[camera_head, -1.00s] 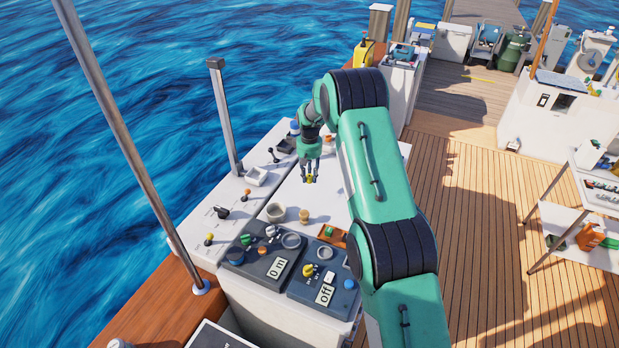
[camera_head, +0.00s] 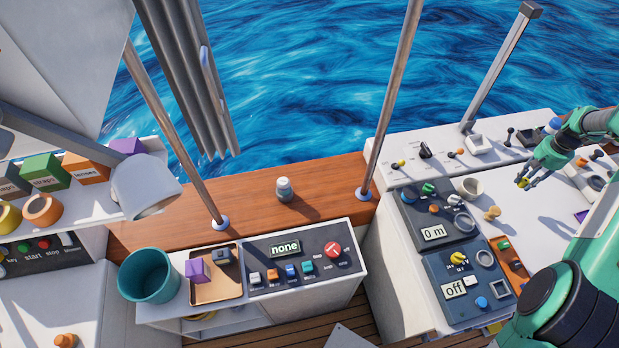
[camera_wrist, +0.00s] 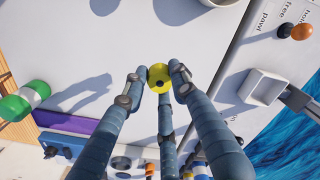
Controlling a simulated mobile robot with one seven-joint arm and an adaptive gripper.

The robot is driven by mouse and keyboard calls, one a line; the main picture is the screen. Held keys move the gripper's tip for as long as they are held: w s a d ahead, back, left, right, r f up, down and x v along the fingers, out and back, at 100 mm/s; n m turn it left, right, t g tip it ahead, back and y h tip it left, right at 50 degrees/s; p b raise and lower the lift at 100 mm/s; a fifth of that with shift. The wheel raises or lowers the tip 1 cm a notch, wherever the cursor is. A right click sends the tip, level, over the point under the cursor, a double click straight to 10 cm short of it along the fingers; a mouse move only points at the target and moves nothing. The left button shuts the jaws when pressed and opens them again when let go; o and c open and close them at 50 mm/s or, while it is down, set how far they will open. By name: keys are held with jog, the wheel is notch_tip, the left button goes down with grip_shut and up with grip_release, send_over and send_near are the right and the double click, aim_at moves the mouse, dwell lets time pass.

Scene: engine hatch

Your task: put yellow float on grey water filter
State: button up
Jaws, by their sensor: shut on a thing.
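The yellow float (camera_head: 522,184) is a small ball at the fingertips of my gripper (camera_head: 526,180). It also shows in the wrist view (camera_wrist: 159,78), with a dark spot in its middle, between the fingers. My gripper is shut on it and holds it over the white console top at the right. A small grey canister with a pale band (camera_head: 284,189) stands upright on the wooden ledge at centre, well left of my gripper. It looks like the grey water filter, but no label is readable.
A leaning metal post (camera_head: 398,85) and another post (camera_head: 175,130) rise from the ledge on either side of the canister. The panel reading "none" (camera_head: 305,262) lies in front of it. A teal bucket (camera_head: 150,276) stands at the left. The ledge around the canister is clear.

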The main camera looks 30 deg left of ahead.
jog(key=s+a+n+b, duration=0.1)
jog(key=s+a+n, duration=0.35)
jog(key=a, duration=1.15)
jog(key=s+a+n+b, duration=0.15)
jog(key=s+a, duration=0.65)
jog(key=a, duration=0.8)
jog(key=s+a+f+n+p, duration=0.1)
jog(key=s+a+n, duration=0.3)
jog(key=s+a, duration=0.7)
jog(key=s+a+f+n+p, duration=0.1)
jog(key=s+a+f+n, duration=0.2)
jog(key=s+a, duration=0.9)
jog(key=s+a+f+n+p, duration=0.1)
jog(key=s+a+n, duration=0.5)
jog(key=s+a, duration=0.6)
jog(key=shift+s+f+n, duration=0.2)
jog(key=shift+f+n, duration=0.1)
jog(key=shift+f, duration=0.45)
jog(key=shift+w+a, duration=0.1)
jog(key=shift+a, duration=0.1)
jog(key=p, duration=0.1)
send_over(283, 181)
jog(key=shift+f, duration=0.75)
jog(key=shift+f, duration=0.1)
